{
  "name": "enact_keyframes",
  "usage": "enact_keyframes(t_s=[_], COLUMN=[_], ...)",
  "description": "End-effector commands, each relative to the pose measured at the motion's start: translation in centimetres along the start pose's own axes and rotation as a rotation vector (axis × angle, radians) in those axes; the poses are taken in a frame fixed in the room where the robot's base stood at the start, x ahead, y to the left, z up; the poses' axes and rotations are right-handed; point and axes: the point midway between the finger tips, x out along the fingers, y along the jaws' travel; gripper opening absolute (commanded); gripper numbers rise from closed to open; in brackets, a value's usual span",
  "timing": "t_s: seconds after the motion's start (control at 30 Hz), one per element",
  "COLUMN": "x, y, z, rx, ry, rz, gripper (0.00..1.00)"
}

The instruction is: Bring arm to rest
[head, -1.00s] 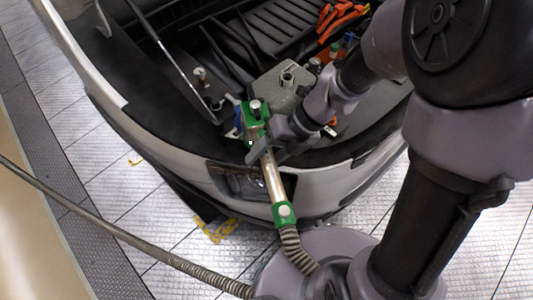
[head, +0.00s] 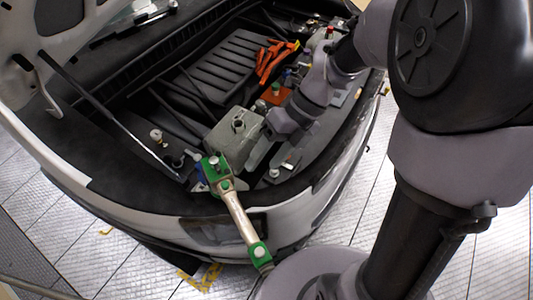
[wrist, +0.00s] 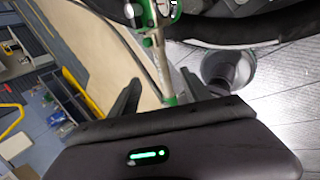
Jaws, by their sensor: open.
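The fill tool, a pale metal tube with green end fittings (head: 236,212), stands at the car's front edge, its upper green fitting beside the grey reservoir (head: 238,128). The fill tool (wrist: 160,55) also shows in the wrist view, beyond and between the finger tips. My gripper (head: 270,155) is right of the tool's upper fitting and apart from it, over the engine bay's front edge. In the wrist view my gripper (wrist: 160,82) has its two dark fingers spread wide with nothing held. Whether the tool is seated in an opening is hidden.
The raised hood (head: 60,40) and its prop rod are at the left. Orange cables (head: 270,62) and a black ribbed cover (head: 222,65) lie behind the reservoir. Tiled floor (head: 75,205) is free in front of the car. Blue shelving (wrist: 65,105) shows far left in the wrist view.

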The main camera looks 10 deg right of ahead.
Motion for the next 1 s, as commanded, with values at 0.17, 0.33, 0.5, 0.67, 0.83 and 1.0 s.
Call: enact_keyframes(t_s=[0.17, 0.33, 0.5, 0.67, 0.83, 1.0], x=[0.1, 0.1, 0.1, -0.2, -0.2, -0.3], y=[0.0, 0.0, 0.0, 0.1, -0.4, -0.7], z=[0.0, 0.0, -0.3, -3.5, -7.8, -9.8], rx=[-0.001, -0.001, -0.084, -0.887, -1.876, -2.359], ry=[0.000, 0.000, -0.011, -0.042, 0.162, 0.425], rz=[0.000, 0.000, -0.024, -0.282, -0.672, -0.893], gripper=[0.56, 0.56, 0.56, 0.56, 0.56, 0.56])
